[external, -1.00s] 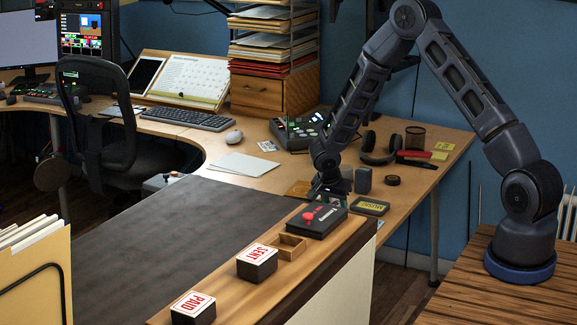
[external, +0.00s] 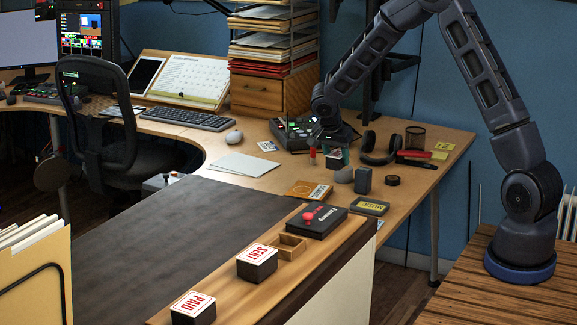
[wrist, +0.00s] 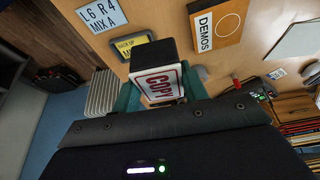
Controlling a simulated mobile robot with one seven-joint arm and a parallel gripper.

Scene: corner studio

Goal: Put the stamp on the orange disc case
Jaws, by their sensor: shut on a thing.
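The orange disc case (external: 300,187) lies flat on the wooden desk, with a white label. In the wrist view the orange case (wrist: 229,33) reads DEMOS and shows a circle outline. My gripper (external: 331,154) is above the desk, behind and to the right of the case. It is shut on a dark stamp (wrist: 152,50) with a white COPY label, between the teal fingers in the wrist view. The stamp is small and partly hidden by the fingers in the external view. It appears to be held clear of the case.

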